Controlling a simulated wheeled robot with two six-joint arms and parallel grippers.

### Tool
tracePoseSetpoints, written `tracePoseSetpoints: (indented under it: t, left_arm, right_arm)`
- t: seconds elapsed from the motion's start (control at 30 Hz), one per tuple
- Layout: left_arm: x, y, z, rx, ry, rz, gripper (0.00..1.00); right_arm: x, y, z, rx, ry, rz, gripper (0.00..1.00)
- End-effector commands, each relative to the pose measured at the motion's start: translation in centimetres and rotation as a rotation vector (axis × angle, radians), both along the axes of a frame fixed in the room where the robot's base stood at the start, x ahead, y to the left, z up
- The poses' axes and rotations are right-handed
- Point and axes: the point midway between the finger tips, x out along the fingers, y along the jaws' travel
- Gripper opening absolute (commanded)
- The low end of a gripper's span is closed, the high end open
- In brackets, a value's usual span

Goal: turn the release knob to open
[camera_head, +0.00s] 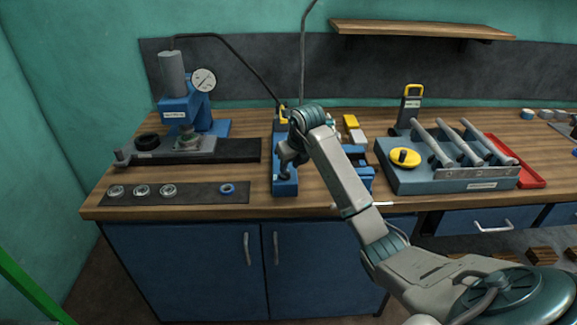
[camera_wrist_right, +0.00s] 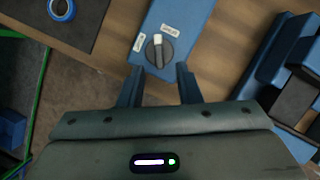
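The release knob (camera_wrist_right: 159,52) is a dark round knob with a pale pointer bar, on the top face of a blue block (camera_wrist_right: 187,22). Small white labels sit on both sides of it, too small to read. My right gripper (camera_wrist_right: 160,70) is open. Its two fingertips are apart, with the knob just beyond them and roughly centred between them; I see no contact. In the head view the blue block (camera_head: 285,188) stands near the bench's front edge. My right gripper (camera_head: 287,165) is over it and the knob cannot be made out there. My left gripper is not in view.
A blue press with a dial gauge (camera_head: 203,80) stands to the left. A dark mat (camera_head: 215,192) holds several rings.

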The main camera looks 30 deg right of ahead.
Motion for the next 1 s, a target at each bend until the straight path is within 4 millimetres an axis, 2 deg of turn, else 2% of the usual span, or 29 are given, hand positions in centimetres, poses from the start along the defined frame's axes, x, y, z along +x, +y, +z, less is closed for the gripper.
tracePoseSetpoints:
  t: [0.2,0.53,0.57,0.7,1.0]
  left_arm:
    - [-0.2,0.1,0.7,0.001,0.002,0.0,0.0]
    - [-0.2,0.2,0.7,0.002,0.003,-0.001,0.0]
    - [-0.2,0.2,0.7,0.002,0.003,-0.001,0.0]
    - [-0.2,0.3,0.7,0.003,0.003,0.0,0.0]
    - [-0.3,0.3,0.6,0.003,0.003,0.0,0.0]
  right_arm:
    - [0.9,0.0,-2.1,0.001,0.001,-0.001,0.31]
    - [1.0,0.0,-2.5,0.0,-0.001,0.0,0.31]
    - [1.0,0.0,-2.5,0.0,-0.001,0.0,0.27]
    - [1.0,0.0,-2.5,0.0,-0.001,0.0,0.0]
    - [1.1,-0.1,-2.5,0.0,-0.002,0.013,0.0]
